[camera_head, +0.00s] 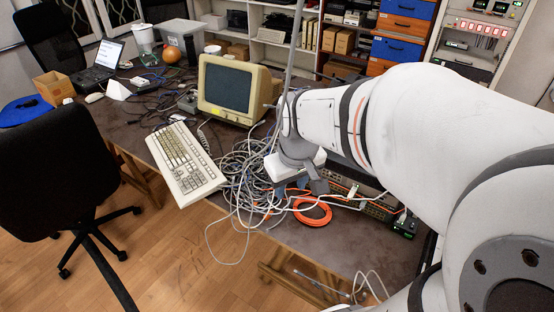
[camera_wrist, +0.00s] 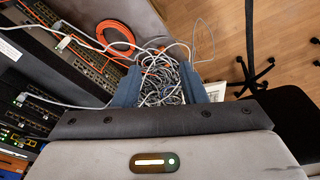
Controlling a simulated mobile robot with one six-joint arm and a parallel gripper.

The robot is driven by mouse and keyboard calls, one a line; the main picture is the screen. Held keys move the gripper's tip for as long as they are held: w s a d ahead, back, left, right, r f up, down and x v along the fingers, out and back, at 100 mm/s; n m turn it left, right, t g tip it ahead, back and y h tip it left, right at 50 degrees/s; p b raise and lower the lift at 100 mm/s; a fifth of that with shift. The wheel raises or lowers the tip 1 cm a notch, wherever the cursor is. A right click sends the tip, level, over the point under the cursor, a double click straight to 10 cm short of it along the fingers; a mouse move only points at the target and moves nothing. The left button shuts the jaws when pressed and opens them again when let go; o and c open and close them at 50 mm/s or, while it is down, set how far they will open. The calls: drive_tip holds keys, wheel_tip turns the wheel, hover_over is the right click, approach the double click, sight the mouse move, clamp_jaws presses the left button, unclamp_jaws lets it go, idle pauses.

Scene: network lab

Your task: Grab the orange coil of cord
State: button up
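The orange coil of cord (camera_head: 328,213) lies on the dark table near its front edge, just right of a heap of grey cables. It also shows in the wrist view (camera_wrist: 100,34), at the upper left beside the network switches. My gripper (camera_wrist: 160,86) is open, its two blue-grey fingers set wide apart. Only tangled grey cables (camera_wrist: 165,75) show between the fingers, with the coil outside them to the upper left. In the head view my gripper (camera_head: 298,188) is over the cable heap, close behind the coil; its fingers are partly hidden there.
Network switches (camera_head: 375,205) with white and orange leads stand right of the coil. A beige keyboard (camera_head: 183,160) and an old monitor (camera_head: 228,90) are left of and behind the cables. A black chair (camera_head: 50,165) stands at left. Bare tabletop lies in front of the coil.

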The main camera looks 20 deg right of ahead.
drive_tip(key=w+d+f+n+g+b, duration=0.1)
drive_tip(key=w+d+f+b, duration=0.2)
drive_tip(key=w+f, duration=0.35)
drive_tip(key=n+g+b, duration=0.1)
drive_tip(key=n+b, duration=0.1)
drive_tip(key=b, duration=0.2)
hover_over(302, 217)
drive_tip(key=s+a, duration=0.1)
drive_tip(key=a, duration=0.1)
wheel_tip(302, 217, down, 15)
drive_tip(key=f, duration=0.3)
drive_tip(key=d+f, duration=0.1)
drive_tip(key=f, duration=0.2)
drive_tip(key=w+d+f, duration=0.1)
drive_tip(key=f, duration=0.3)
drive_tip(key=shift+r, duration=0.1)
drive_tip(key=shift+c, duration=0.6)
clamp_jaws()
